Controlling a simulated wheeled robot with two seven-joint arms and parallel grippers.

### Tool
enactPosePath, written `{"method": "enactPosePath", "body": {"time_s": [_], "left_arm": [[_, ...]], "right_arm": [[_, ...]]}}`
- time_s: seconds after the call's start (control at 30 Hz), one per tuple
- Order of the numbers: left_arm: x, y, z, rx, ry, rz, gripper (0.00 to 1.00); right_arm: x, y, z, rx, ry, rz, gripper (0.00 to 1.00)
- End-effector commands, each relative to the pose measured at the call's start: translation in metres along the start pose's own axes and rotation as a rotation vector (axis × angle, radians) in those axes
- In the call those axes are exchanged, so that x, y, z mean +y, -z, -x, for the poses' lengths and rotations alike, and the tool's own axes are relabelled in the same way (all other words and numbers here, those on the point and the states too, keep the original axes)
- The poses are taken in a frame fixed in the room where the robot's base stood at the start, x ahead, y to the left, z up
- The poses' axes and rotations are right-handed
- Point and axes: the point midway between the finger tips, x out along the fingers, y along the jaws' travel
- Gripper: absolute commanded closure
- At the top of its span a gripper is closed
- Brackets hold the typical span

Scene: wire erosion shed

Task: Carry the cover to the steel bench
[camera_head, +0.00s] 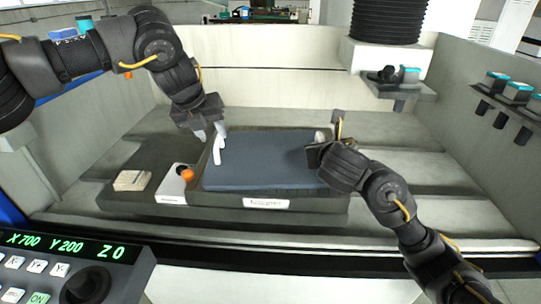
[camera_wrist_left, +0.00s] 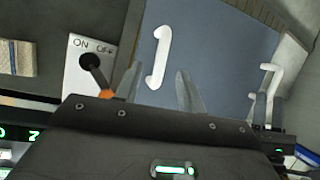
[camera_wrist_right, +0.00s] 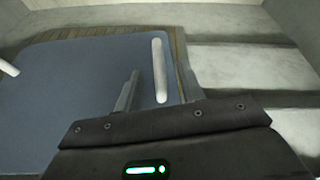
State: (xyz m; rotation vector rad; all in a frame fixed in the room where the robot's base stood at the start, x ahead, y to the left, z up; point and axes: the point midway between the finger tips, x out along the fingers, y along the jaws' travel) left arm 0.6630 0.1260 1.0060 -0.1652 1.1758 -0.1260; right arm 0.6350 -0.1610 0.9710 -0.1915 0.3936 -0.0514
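The cover (camera_head: 262,165) is a flat blue-grey plate with a white bar handle near each end. It lies on a dark block in the machine basin and fills much of the right wrist view (camera_wrist_right: 75,95). My left gripper (camera_head: 210,138) is over the cover's left handle (camera_head: 218,146). In the left wrist view its fingers (camera_wrist_left: 158,88) are apart, with that handle (camera_wrist_left: 158,58) showing between and beyond them. My right gripper (camera_wrist_right: 157,90) is at the right handle (camera_wrist_right: 159,70), its fingers apart on either side. Contact cannot be told. The steel bench is not identifiable.
An ON/OFF switch box (camera_wrist_left: 84,70) with an orange-knobbed lever (camera_head: 187,175) sits left of the cover. A pale block (camera_head: 132,180) lies further left. Basin walls surround the block, and a dark bellows column (camera_head: 388,20) hangs at the back right. A control panel (camera_head: 75,262) is front left.

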Motion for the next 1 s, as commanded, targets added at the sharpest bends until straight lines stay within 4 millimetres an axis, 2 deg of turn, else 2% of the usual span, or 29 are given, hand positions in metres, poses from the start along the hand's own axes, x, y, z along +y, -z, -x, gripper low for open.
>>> {"method": "enactPosePath", "body": {"time_s": [0.1, 0.3, 0.5, 0.77, 1.0], "left_arm": [[0.000, 0.000, -0.021, 0.002, -0.001, 0.001, 0.61], [-0.001, 0.000, -0.043, 0.001, 0.000, 0.000, 0.61], [0.000, 0.000, -0.052, 0.000, 0.000, 0.000, 0.61], [-0.001, 0.000, -0.052, 0.000, 0.001, -0.001, 0.61], [-0.001, 0.000, -0.052, 0.000, 0.001, -0.001, 0.91]], "right_arm": [[-0.001, -0.001, -0.020, 0.000, 0.004, 0.003, 0.60], [0.000, 0.000, -0.043, 0.000, 0.001, 0.002, 0.60], [-0.001, 0.000, -0.051, -0.001, 0.000, -0.001, 0.60], [-0.001, 0.000, -0.052, -0.001, 0.000, -0.002, 0.60], [-0.001, 0.000, -0.052, 0.000, 0.000, -0.001, 0.90]]}}
